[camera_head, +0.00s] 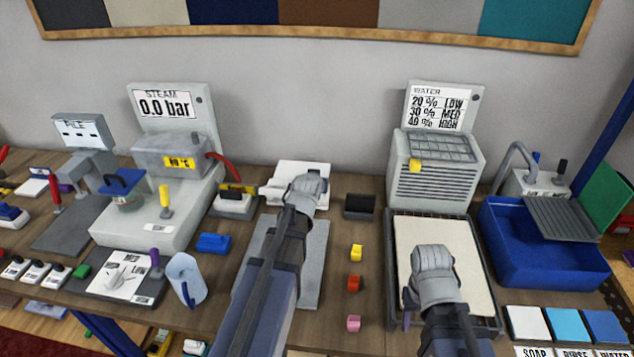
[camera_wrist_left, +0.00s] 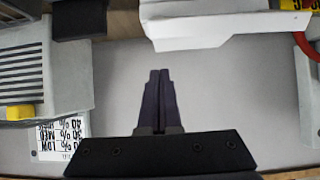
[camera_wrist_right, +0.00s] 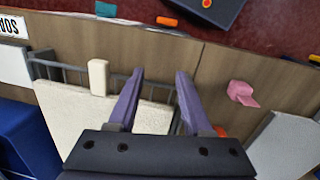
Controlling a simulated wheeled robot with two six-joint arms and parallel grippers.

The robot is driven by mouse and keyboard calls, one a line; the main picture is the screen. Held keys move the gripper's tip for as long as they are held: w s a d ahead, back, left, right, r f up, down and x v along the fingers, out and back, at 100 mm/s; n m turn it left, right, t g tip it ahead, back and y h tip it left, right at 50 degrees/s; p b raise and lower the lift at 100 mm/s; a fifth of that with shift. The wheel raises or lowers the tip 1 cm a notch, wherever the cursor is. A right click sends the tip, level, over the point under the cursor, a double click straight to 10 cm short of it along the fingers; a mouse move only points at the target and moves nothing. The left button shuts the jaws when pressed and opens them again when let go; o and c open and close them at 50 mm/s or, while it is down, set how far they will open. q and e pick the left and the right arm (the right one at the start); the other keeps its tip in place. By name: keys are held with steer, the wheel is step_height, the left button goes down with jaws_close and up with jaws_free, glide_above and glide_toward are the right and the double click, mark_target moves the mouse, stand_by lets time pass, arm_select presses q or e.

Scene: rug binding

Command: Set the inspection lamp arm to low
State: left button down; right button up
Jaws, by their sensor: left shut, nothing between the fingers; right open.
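No part is clearly labelled as the inspection lamp. A white flat-topped piece (camera_head: 290,170) at the back middle of the bench may be it, but I cannot tell its setting. It also seems to show at the top of the left wrist view (camera_wrist_left: 190,28). My left gripper (camera_wrist_left: 160,75) is shut and empty, over or just in front of this piece. In the head view the left arm hides part of it. My right gripper (camera_wrist_right: 160,75) is open and empty above the cream pad (camera_head: 425,228) in the dark tray, its fingers mostly hidden in the head view.
A grey water unit (camera_head: 435,170) with a yellow knob stands behind the tray. A blue basin (camera_head: 540,255) is at right. The steam unit (camera_head: 165,205) is at left.

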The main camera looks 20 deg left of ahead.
arm_select(q)
steer(key=s+d+r+p, duration=0.1)
steer(key=s+d+r, duration=0.1)
steer(key=s, duration=0.5)
steer(key=shift+s+r+p, duration=0.15)
steer(key=shift+s+p, duration=0.2)
steer(key=s+d+f+m+g+h, duration=0.1)
steer(key=s+d+f+g, duration=0.15)
steer(key=d, duration=0.35)
steer(key=s+d+f+m+g+h, duration=0.1)
steer(key=s+d+f+m+g, duration=0.1)
steer(key=s+d+f, duration=0.3)
steer(key=s+d+f+m+g, duration=0.2)
steer(key=s+d+g, duration=0.4)
steer(key=s+d, duration=0.5)
steer(key=shift+s+m+g+y, duration=0.35)
steer(key=shift+s+m, duration=0.45)
steer(key=shift+s, duration=0.3)
